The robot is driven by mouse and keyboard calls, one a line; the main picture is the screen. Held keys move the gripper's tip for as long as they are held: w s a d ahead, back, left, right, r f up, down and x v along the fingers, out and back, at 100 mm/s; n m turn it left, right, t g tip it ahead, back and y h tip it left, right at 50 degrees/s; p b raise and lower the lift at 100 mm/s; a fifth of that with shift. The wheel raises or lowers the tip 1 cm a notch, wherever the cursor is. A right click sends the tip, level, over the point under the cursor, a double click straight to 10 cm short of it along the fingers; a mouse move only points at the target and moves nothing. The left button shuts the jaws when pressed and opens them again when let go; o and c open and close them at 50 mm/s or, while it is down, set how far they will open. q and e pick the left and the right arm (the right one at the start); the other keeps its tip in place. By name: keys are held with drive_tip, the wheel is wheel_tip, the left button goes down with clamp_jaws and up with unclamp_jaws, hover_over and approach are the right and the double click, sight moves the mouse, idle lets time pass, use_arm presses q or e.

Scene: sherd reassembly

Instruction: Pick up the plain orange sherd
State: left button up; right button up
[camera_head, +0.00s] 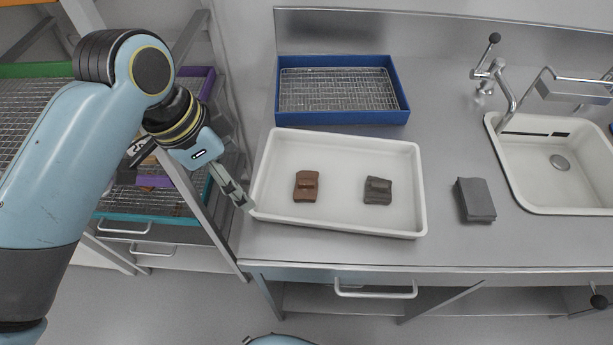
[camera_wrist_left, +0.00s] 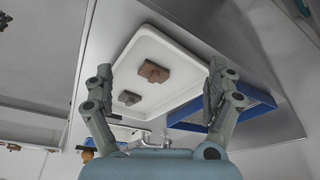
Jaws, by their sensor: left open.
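An orange-brown sherd (camera_head: 306,186) lies in the left half of a white tray (camera_head: 338,140) on the steel counter; a smaller raised piece shows on its top. It also shows in the left wrist view (camera_wrist_left: 153,71), between the fingers in the picture but some way beyond them. A dark grey sherd (camera_head: 378,190) lies apart from it, to the right in the same tray. My left gripper (camera_head: 246,202) is over the tray's left edge, apart from both sherds. In the left wrist view my left gripper (camera_wrist_left: 160,76) is spread open and empty. My right gripper is not shown.
A blue tray with a wire rack (camera_head: 340,115) stands behind the white tray. A shelf rack (camera_head: 195,200) with mesh trays stands close at the left.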

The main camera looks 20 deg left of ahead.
use_arm(q)
drive_tip(key=w+d+m+h, duration=0.2)
drive_tip(key=w+d+m, duration=0.3)
drive_tip(key=w, duration=0.1)
hover_over(306, 181)
drive_tip(key=s+a, duration=0.1)
drive_tip(key=a, duration=0.1)
wheel_tip(306, 181, down, 4)
drive_tip(key=shift+a+r+g, duration=0.1)
drive_tip(key=shift+r+g, duration=0.15)
drive_tip(key=shift+g, duration=0.05)
drive_tip(key=x, duration=0.6)
drive_tip(key=shift+r, duration=0.1)
drive_tip(key=shift+c, duration=0.4)
drive_tip(key=c, duration=1.2)
